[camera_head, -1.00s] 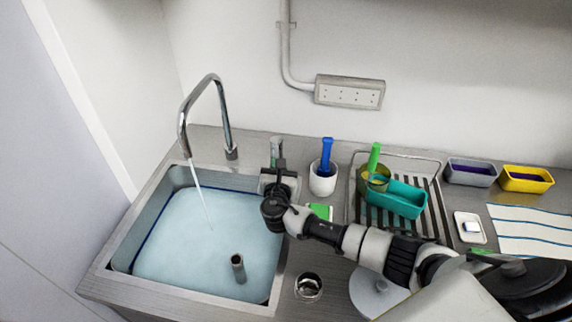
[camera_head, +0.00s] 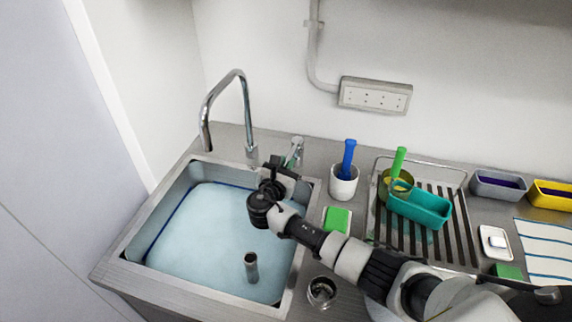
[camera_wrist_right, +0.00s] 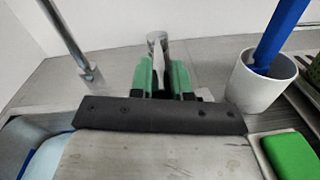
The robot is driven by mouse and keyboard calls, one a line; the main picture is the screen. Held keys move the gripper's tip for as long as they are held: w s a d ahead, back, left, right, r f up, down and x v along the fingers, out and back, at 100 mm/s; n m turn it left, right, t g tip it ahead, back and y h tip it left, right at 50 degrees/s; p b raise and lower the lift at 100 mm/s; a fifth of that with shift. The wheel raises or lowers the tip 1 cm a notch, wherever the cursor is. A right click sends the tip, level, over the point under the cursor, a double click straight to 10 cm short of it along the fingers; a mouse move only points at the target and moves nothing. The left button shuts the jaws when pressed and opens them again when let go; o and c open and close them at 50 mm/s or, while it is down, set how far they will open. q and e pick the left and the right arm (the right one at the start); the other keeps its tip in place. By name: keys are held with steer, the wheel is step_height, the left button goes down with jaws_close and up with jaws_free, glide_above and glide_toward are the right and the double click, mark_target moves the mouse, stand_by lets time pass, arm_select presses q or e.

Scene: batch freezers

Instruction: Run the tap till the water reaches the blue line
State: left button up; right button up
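The steel tap (camera_head: 238,78) arches over the left back of the sink (camera_head: 127,262); no stream shows under its spout. Pale blue water (camera_head: 205,240) fills much of the basin. The blue line (camera_head: 172,212) shows along the left and back walls, right at the water's edge. My right gripper (camera_head: 289,166) is at the tap's metal lever (camera_head: 297,147) behind the sink's right corner. In the right wrist view the lever (camera_wrist_right: 157,46) stands between the green fingertips, with little gap; whether they grip it is unclear. My left gripper is out of view.
A grey upright tube (camera_head: 251,267) stands in the water. Right of the sink are a white cup with a blue-handled tool (camera_head: 344,183), a green sponge (camera_head: 338,219) and a drying rack (camera_head: 458,222) holding a teal tub (camera_head: 420,207). A wall stands close at left.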

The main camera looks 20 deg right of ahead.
steer(key=o, duration=0.4)
steer(key=shift+a, duration=0.1)
steer(key=shift+s+a, duration=0.15)
steer(key=shift+p+v, duration=2.6)
steer(key=shift+v, duration=2.55)
